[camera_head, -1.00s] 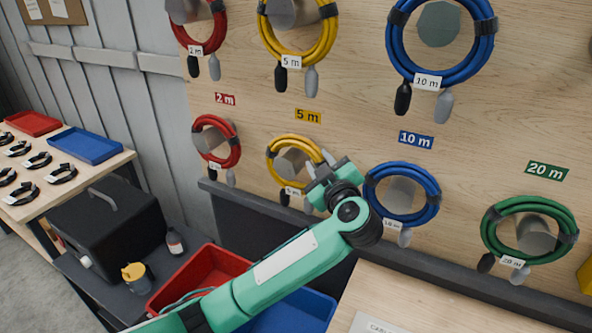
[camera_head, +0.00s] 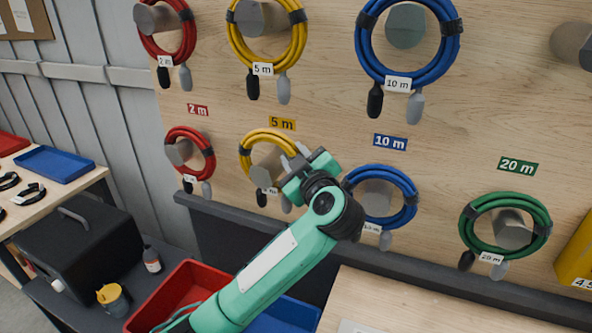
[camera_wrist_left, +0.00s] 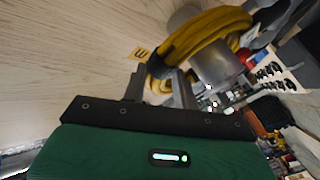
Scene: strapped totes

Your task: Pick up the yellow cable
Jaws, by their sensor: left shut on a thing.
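Two yellow cables hang coiled on the board, one above the other. The upper yellow cable (camera_head: 300,42) hangs on its peg, clear of my arm. The lower yellow cable (camera_head: 262,134) hangs around a grey peg (camera_head: 268,168) under the "5 m" label. My left gripper (camera_head: 298,164) is at the right side of this lower coil. In the left wrist view the yellow coil (camera_wrist_left: 205,28) runs down between the two fingers of the gripper (camera_wrist_left: 160,88), which are shut on it. The coil still surrounds the peg. My right gripper is not in view.
A lower blue cable (camera_head: 408,190) hangs close to the right of my left gripper, and a lower red cable (camera_head: 208,157) hangs to the left. A green cable (camera_head: 545,218) is further right. A red bin (camera_head: 170,292) and a blue bin (camera_head: 290,316) stand below my arm.

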